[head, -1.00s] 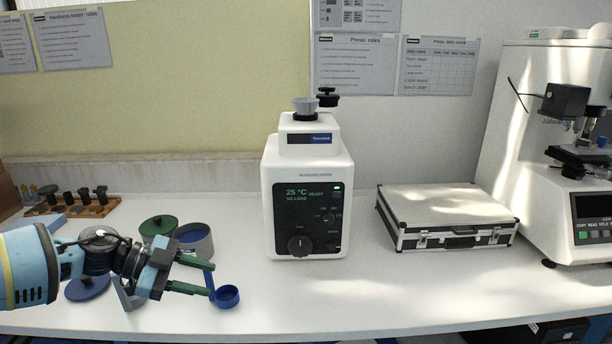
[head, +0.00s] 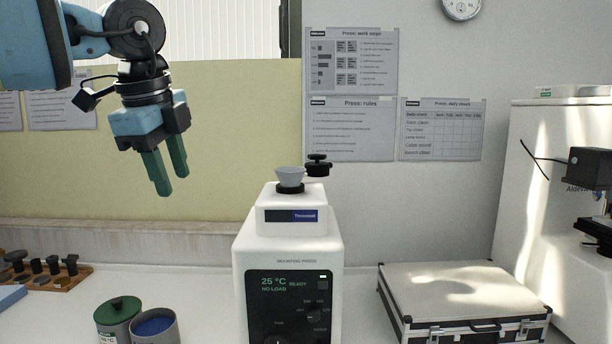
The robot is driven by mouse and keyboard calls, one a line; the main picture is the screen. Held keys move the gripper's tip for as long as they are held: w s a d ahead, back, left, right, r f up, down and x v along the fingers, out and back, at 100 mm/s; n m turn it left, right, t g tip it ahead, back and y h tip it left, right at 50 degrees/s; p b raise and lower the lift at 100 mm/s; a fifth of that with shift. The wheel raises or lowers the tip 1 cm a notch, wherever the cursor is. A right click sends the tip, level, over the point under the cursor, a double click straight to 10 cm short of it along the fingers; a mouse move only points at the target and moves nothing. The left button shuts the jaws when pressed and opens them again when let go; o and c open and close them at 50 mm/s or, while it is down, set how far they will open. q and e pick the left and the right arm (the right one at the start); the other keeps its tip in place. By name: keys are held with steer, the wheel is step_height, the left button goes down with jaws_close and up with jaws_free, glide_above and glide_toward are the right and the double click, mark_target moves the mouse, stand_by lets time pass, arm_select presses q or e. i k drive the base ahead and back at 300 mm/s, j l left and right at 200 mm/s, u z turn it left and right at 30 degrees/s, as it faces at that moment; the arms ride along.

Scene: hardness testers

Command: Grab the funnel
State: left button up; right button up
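The funnel (head: 290,177) is a small light-grey cone, wide end up. It sits in a black ring on top of the white mounting press (head: 287,245), in the middle of the head view. My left gripper (head: 172,184) is up in the air to the left of the funnel, clear of it. Its two green fingers point downward, apart, with nothing between them. My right gripper is not in view.
A black knob (head: 318,165) stands close behind and right of the funnel. A green-lidded pot (head: 118,310) and a grey pot with blue contents (head: 155,327) stand at lower left. A silver case (head: 462,290) lies right of the press. Air between gripper and funnel is clear.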

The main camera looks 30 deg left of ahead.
mark_target(288, 177)
steer(key=i, duration=1.05)
